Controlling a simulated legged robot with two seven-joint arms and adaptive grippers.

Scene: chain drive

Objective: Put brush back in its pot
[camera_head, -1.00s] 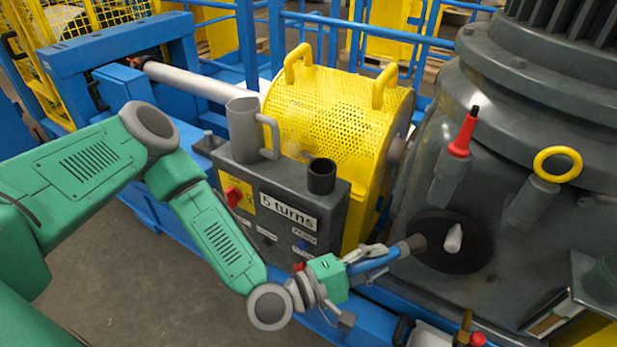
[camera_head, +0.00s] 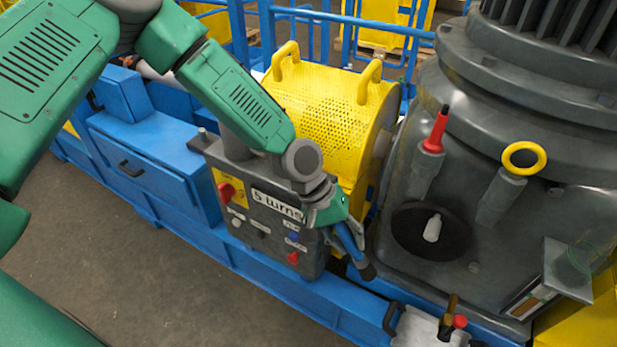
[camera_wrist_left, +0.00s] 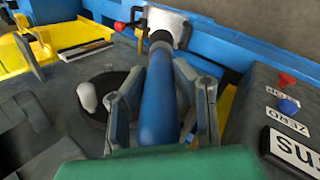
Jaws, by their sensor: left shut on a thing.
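My left gripper (camera_head: 348,236) is shut on the blue brush (camera_head: 350,246), in front of the right edge of the grey control box. The brush slants down, its dark end (camera_head: 367,272) lowest. In the left wrist view the blue handle (camera_wrist_left: 158,105) runs between the fingers (camera_wrist_left: 160,112), with the dark end away from me. The black pot on the box top is hidden behind my left wrist in the head view. My right gripper is not in view.
The grey box (camera_head: 262,240) has red and blue knobs and a "5 turns" label. A yellow perforated guard (camera_head: 325,105) stands behind it. The big grey housing (camera_head: 500,140) stands to the right, with a white peg (camera_head: 432,228) in its dark round recess.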

